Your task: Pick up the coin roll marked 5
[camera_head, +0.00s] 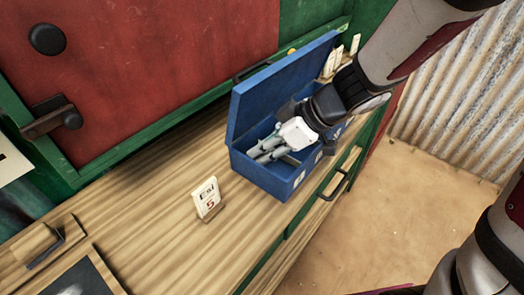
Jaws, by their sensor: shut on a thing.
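A blue cash box (262,178) stands on the wooden counter with its lid (285,82) raised. Its front wall carries small white labels. My gripper (262,152) reaches down into the left part of the box from the right. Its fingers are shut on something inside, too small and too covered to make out. No coin roll with a readable 5 shows; the fingers and the box walls hide much of the inside. A small upright card reading "Esi" and a red "5" (208,197) stands on the counter, left of the box.
The wooden counter (140,195) is bare between the card and the wooden holder (38,245) at far left. A dark framed panel (75,280) lies at lower left. Pale cards (336,60) stand behind the box. A drawer handle (338,188) juts from the counter front.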

